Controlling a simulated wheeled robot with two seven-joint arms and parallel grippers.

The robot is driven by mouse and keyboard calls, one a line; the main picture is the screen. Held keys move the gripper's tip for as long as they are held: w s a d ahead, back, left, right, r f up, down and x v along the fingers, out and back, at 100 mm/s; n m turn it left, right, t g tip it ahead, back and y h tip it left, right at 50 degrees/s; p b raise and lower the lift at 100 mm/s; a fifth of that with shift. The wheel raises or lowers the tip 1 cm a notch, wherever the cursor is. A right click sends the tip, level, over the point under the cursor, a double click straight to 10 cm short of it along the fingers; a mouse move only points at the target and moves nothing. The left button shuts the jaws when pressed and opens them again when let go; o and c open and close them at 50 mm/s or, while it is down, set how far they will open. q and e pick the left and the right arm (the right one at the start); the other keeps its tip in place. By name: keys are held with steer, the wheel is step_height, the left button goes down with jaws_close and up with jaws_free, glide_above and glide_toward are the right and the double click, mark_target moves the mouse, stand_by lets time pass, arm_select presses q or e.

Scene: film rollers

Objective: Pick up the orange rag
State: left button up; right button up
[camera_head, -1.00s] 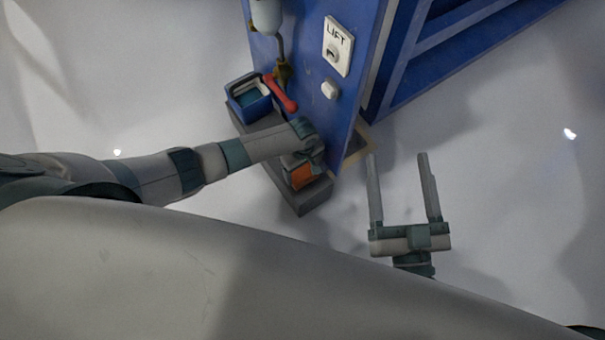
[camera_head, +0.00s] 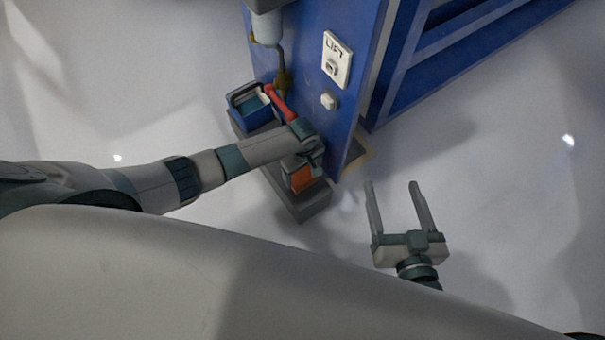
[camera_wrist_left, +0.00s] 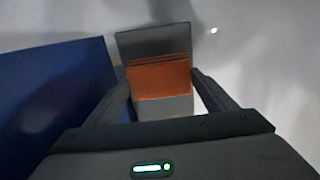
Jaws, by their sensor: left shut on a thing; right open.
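The orange rag (camera_head: 303,179) sits at the near end of a dark grey shelf (camera_head: 309,207) on the blue panel, partly hidden by my left arm in the head view. In the left wrist view the rag (camera_wrist_left: 160,77) looks like a folded stack between the fingers. My left gripper (camera_wrist_left: 165,95) is shut on the rag, one finger at each side. My right gripper (camera_head: 395,192) is open and empty above the floor, to the right of the shelf.
A blue bin (camera_head: 251,107) and a red-handled tool (camera_head: 279,102) are at the shelf's far end. A blue panel (camera_head: 310,55) with a LIFT switch plate (camera_head: 337,60) rises behind. A blue frame (camera_head: 440,50) stands at the upper right. The floor at right is clear.

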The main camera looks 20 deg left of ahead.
arm_select(q)
steer(key=s+d+r+p, duration=0.4)
steer(key=s+r, duration=0.3)
steer(key=s, duration=0.3)
steer(key=shift+s+d, duration=0.3)
steer(key=shift+d, duration=0.15)
arm_select(e)
steer(key=s+d+f+g+h, duration=0.2)
steer(key=s+d+f+g, duration=0.3)
steer(key=f, duration=0.4)
steer(key=shift+s+d+g+h, duration=0.2)
steer(key=shift+s+g+h, duration=0.1)
steer(key=shift+s+g, duration=0.6)
steer(key=shift+w, duration=0.15)
arm_select(q)
steer(key=shift+f, duration=0.1)
